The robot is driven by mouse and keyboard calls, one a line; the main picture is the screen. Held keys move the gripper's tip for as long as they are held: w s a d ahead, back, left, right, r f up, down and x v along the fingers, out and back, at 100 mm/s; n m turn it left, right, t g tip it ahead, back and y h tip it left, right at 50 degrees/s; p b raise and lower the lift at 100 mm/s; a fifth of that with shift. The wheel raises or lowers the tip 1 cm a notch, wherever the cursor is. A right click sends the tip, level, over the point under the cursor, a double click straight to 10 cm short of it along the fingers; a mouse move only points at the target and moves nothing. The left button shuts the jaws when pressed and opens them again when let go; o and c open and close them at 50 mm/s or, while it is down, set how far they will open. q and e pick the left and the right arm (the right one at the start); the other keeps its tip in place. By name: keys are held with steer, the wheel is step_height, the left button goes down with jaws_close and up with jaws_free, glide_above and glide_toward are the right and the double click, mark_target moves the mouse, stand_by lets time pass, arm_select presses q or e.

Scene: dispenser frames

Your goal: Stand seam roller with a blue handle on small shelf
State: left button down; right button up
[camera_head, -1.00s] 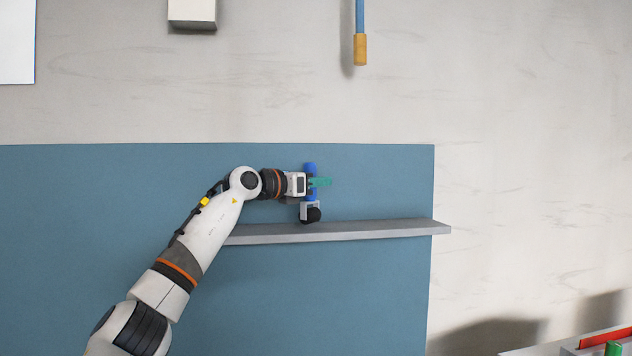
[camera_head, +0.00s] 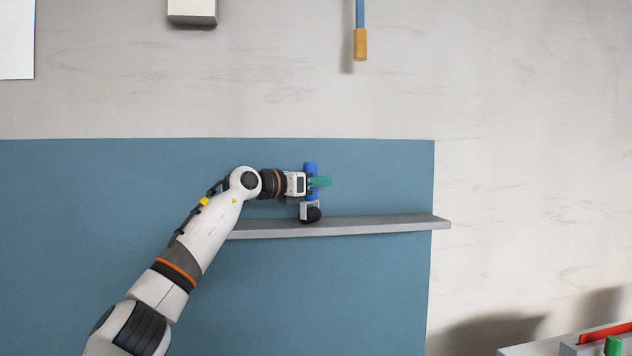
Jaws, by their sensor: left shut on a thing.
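The seam roller (camera_head: 310,169) has a blue handle pointing up and a black roller head with a light bracket at the bottom. My left gripper (camera_head: 318,182), with green fingertips, is shut on the blue handle from the left. The roller is upright, with its black head at the small grey shelf (camera_head: 385,227). The head overlaps the shelf's top in the picture; I cannot tell whether it touches. The shelf runs across the blue wall panel. My right gripper is not in view.
The shelf is bare to the right of the roller. A blue rod with a wooden end (camera_head: 360,44) hangs above, and a white box (camera_head: 192,12) is at the top. A bin with red and green items (camera_head: 612,345) is at the lower right.

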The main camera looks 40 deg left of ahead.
arm_select(q)
steer(key=c, duration=1)
jaws_free()
steer(key=shift+c, duration=0.2)
steer(key=shift+f, duration=0.1)
steer(key=shift+s+f+b, duration=0.1)
steer(key=shift+s+b, duration=0.2)
steer(key=s+a+b, duration=0.1)
steer(key=s+b, duration=0.4)
steer(key=s, duration=0.6)
steer(key=shift+s+a, duration=0.2)
steer(key=shift+a, duration=0.15)
